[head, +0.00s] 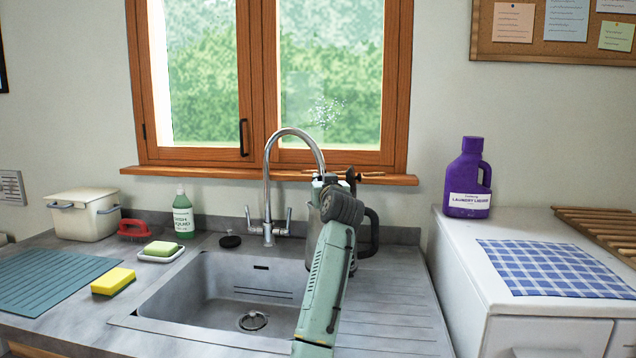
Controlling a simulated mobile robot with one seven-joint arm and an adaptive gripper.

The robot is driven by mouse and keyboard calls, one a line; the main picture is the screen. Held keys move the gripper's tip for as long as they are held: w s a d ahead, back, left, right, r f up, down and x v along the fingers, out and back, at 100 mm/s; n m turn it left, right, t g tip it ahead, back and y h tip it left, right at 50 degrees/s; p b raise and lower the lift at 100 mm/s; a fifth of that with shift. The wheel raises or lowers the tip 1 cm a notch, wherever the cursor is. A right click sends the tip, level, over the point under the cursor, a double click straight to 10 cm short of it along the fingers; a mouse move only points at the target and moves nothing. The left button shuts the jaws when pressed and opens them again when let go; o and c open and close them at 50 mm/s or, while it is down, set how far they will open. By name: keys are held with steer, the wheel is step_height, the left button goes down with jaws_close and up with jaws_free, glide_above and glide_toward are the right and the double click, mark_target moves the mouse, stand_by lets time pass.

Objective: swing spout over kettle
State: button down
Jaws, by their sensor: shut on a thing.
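The chrome tap (267,180) stands behind the sink, and its tall arched spout (296,131) curves over to the right. My gripper (329,181) is at the spout's downturned end and is shut on it. The fingers and the wrist hide the very tip of the spout. A dark grey kettle (374,234) stands on the drainer to the right of the sink, mostly hidden behind my arm; its handle shows on the right.
The sink basin (222,291) is empty. Dish liquid (183,216), a black plug (230,241), a soap dish (161,256), a sponge (113,281) and a white bin (84,216) lie left. A purple laundry bottle (467,182) stands on the white unit at right. The front drainer is clear.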

steer(key=shift+d, duration=0.25)
steer(key=c, duration=1.7)
jaws_free()
steer(key=shift+d, duration=0.1)
steer(key=shift+o, duration=1.2)
